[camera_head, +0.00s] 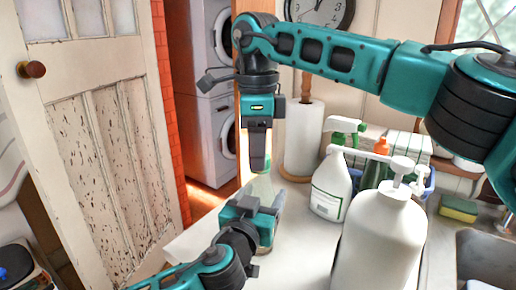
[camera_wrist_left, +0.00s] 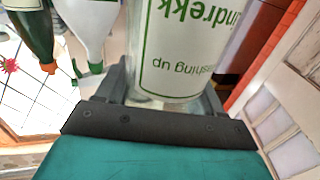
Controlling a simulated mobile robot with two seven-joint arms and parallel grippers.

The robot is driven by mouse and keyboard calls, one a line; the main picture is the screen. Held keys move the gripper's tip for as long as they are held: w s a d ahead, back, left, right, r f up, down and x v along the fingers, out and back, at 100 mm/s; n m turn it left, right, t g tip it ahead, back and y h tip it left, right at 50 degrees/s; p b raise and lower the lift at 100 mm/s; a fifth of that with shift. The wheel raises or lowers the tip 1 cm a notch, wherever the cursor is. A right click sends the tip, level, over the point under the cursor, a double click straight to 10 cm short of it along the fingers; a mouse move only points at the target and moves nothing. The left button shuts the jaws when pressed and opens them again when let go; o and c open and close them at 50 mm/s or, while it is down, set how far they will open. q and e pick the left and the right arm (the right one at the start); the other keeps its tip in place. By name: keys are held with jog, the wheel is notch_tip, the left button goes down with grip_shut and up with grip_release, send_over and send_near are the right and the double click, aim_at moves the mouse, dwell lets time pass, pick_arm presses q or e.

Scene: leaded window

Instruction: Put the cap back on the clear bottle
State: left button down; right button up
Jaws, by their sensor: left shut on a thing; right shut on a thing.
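The clear bottle (camera_head: 263,188) stands upright in my left gripper (camera_head: 258,212), low in the middle of the head view. In the left wrist view the bottle (camera_wrist_left: 178,55) fills the space between the fingers, and its white label with green print appears upside down. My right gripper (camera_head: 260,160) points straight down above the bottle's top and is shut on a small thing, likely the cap. The fingers hide most of it; only a sliver of green shows beside them. I cannot tell whether cap and bottle neck touch.
A large white pump bottle (camera_head: 380,240) stands close on the right. A white spray bottle (camera_head: 331,185) and a paper towel roll (camera_head: 303,140) stand behind. A yellow-green sponge (camera_head: 458,208) lies near the sink (camera_head: 485,255). Some white counter (camera_head: 300,250) is clear.

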jog(key=m, duration=0.4)
jog(key=shift+w, duration=0.1)
jog(key=m, duration=0.5)
jog(key=shift+w+d+m, duration=0.1)
jog(key=shift+m, duration=0.3)
jog(key=m, duration=0.3)
jog(key=shift+d+m, duration=0.1)
jog(key=shift+m, duration=0.3)
jog(key=m, duration=0.3)
jog(key=shift+m, duration=0.3)
jog(key=m, duration=0.7)
jog(key=shift+d, duration=0.2)
jog(key=m, duration=0.6)
jog(key=o, duration=1)
jog(key=shift+r, duration=2.2)
